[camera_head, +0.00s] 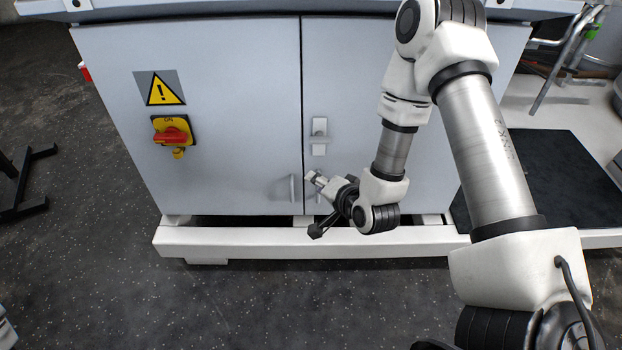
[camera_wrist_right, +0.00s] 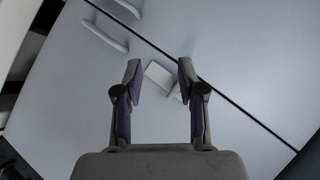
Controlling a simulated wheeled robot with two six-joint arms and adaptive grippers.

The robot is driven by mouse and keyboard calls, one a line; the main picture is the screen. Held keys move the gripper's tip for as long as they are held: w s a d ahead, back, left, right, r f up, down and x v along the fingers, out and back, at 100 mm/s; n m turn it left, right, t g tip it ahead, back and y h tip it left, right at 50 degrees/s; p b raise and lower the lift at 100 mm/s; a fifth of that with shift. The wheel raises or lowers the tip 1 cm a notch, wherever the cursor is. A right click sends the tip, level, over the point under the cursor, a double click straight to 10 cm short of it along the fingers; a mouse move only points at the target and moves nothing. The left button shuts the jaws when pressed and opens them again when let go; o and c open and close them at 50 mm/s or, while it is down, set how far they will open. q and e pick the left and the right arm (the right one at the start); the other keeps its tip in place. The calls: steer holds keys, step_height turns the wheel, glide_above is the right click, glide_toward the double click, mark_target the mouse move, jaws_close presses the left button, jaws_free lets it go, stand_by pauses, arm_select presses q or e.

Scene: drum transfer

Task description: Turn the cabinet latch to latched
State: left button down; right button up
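The cabinet latch (camera_head: 319,148) is a small light plate with a raised handle, on the right door near the seam. I cannot tell its exact turn. My right gripper (camera_head: 316,179) is low in front of the doors, below the latch in the head view. In the right wrist view my right gripper (camera_wrist_right: 160,78) is open and empty, its two fingers apart. The latch plate (camera_wrist_right: 157,72) shows between and beyond the fingertips, with its raised part close to the right finger. I see no clear contact. My left gripper is not in view.
The left door (camera_head: 230,70) bears a red and yellow rotary switch (camera_head: 171,136) and a warning sign (camera_head: 160,88). Bar handles (camera_head: 292,188) sit low by the seam and also show in the right wrist view (camera_wrist_right: 105,37). A white base rail (camera_head: 230,242) runs below.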

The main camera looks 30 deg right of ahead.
mark_target(322, 144)
steer(key=w+d+m+t+h+b, duration=0.1)
steer(key=w+d+m+b, duration=0.1)
steer(key=w+b, duration=0.1)
steer(key=w+d+r+m+t+b, duration=0.1)
steer(key=w+d+m+t+b, duration=0.1)
steer(key=w+d+b, duration=0.1)
steer(key=w+d+m+t+h+b, duration=0.1)
steer(key=w+d+m+t+b, duration=0.1)
steer(key=w+m+b, duration=0.1)
steer(key=shift+w+d+r+h+b, duration=0.15)
steer(key=shift+w+b, duration=0.15)
steer(key=shift+w, duration=0.35)
steer(key=shift+w+d+h+b, duration=0.15)
steer(key=shift+w+b, duration=0.15)
steer(key=shift+w, duration=0.3)
steer(key=shift+w+r, duration=0.1)
steer(key=shift+w, duration=0.05)
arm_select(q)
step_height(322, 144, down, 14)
arm_select(e)
jaws_close()
